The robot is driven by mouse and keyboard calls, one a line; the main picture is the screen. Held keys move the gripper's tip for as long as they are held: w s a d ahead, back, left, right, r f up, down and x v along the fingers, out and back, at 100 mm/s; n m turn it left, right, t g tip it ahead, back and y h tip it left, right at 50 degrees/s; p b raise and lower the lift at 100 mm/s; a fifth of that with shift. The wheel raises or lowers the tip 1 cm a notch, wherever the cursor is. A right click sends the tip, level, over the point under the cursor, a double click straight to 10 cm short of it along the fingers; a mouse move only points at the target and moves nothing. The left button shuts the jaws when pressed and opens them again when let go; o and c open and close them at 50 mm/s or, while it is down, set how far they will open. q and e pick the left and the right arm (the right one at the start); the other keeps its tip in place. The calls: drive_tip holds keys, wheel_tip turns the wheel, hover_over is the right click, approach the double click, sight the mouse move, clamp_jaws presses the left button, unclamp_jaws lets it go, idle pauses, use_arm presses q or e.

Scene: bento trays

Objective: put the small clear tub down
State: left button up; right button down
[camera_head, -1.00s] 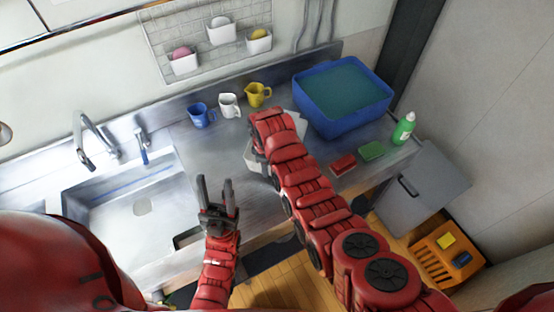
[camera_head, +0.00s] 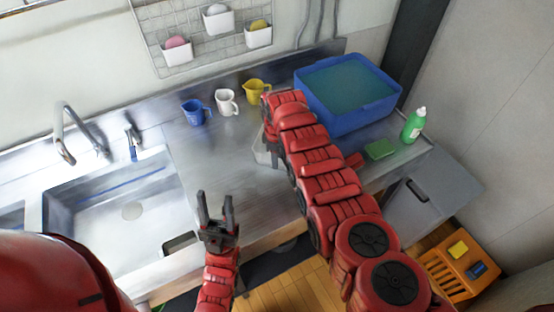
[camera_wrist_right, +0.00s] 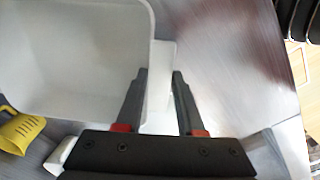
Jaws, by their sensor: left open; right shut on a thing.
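The small clear tub (camera_head: 262,153) looks pale and whitish. In the head view only its left edge shows beside my right arm, over the steel counter. In the right wrist view the tub (camera_wrist_right: 75,60) fills the upper left. My right gripper (camera_wrist_right: 160,78) is shut on the tub, with one finger on each side of a pale part at its rim. The arm hides this gripper in the head view. I cannot tell whether the tub's base touches the counter. My left gripper (camera_head: 215,200) is open and empty, near the sink's right side at the counter's front.
A blue cup (camera_head: 193,113), white cup (camera_head: 226,103) and yellow cup (camera_head: 256,92) stand behind the tub. A blue basin (camera_head: 375,118) of water, green sponge (camera_head: 380,149) and green bottle (camera_head: 413,127) are right. The counter (camera_head: 205,155) left of the tub is clear.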

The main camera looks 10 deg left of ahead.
drive_tip(key=shift+f, duration=0.15)
drive_tip(key=c, duration=0.8)
unclamp_jaws()
drive_tip(key=shift+s, duration=0.1)
drive_tip(key=shift+o, duration=1.4)
